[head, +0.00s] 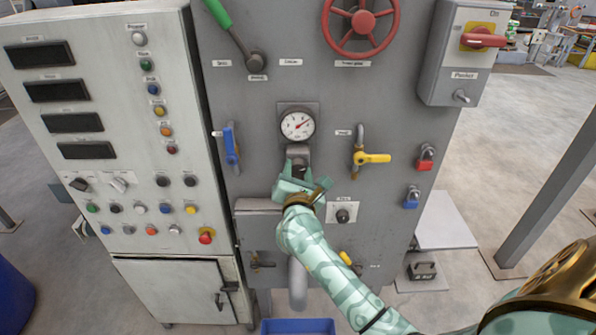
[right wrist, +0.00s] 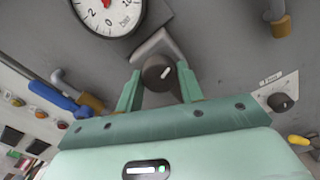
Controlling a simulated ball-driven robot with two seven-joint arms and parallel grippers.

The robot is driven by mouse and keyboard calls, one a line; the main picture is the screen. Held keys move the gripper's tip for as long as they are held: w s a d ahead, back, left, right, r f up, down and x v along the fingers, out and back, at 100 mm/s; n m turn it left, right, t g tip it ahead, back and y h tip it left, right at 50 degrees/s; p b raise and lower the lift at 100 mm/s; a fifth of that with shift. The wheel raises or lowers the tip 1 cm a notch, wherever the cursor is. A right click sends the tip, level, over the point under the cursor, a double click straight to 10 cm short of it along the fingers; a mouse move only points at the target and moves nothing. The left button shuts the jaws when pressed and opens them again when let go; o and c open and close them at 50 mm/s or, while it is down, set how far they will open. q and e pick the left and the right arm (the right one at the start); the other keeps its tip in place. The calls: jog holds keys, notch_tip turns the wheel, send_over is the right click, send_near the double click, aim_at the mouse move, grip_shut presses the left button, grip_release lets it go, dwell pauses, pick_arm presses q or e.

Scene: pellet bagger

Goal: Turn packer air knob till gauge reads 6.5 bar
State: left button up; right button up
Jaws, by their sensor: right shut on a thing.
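The round white pressure gauge (head: 297,125) is on the grey panel, its needle pointing to the upper right in the head view. Its lower part also shows at the top of the right wrist view (right wrist: 108,8), marked "bar", but I cannot read an exact value. The dark packer air knob (right wrist: 158,72), with a white mark, sits just below the gauge. My right gripper (head: 298,172) reaches up to it from below. In the right wrist view its green fingers (right wrist: 160,88) stand on both sides of the knob, shut on it. My left gripper is not in view.
A blue lever valve (head: 231,145) is left of the gauge and a yellow one (head: 372,158) is right of it. Another dark knob (head: 343,216) is close to the right of my gripper. A red handwheel (head: 361,22) is above. A blue bin (head: 298,327) stands below.

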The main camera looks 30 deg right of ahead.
jog(key=shift+r+n+p, duration=0.2)
jog(key=shift+n+p, duration=0.15)
jog(key=shift+n, duration=0.35)
jog(key=shift+f+n, duration=0.1)
jog(key=shift+n, duration=0.2)
jog(key=shift+f, duration=0.15)
jog(key=o, duration=1)
jog(key=b+v, duration=0.2)
jog(key=v, duration=1.4)
jog(key=shift+s, duration=0.25)
